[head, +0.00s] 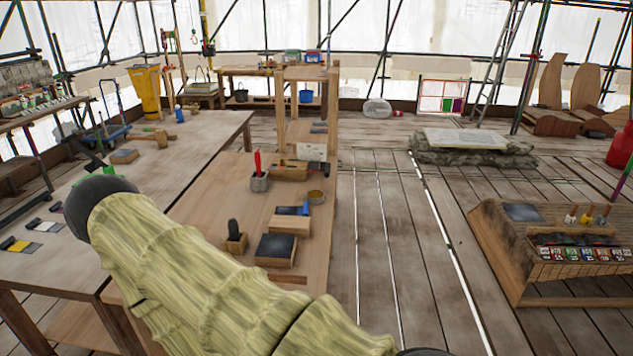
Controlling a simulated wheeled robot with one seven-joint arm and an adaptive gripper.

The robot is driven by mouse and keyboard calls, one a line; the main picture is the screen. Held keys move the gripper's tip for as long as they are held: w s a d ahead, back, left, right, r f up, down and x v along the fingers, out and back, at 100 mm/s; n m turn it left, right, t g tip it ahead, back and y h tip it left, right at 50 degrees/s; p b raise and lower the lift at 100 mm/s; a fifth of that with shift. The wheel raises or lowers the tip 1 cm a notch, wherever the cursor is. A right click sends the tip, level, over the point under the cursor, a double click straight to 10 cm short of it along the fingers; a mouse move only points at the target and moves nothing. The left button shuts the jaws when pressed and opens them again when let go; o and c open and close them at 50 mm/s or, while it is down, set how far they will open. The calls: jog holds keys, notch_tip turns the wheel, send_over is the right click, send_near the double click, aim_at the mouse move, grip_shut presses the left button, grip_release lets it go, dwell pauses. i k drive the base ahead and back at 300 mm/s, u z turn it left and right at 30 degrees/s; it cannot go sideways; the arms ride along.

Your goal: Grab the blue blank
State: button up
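A small blue piece (305,208) lies by a dark piece on the wooden bench (205,205), just behind a light wood block (289,226). It is the blue thing nearest to me, but it is too small to tell for sure whether it is the blue blank. My arm, in a yellowish sleeve, crosses the lower left of the head view and covers part of the bench. My gripper does not show, so I cannot see what it holds.
A longer table (190,140) stands left. A sloped tool stand (500,250) is at right. Plank floor between is open.

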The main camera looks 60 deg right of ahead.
aim_at(294, 211)
jog(key=z, duration=1.25)
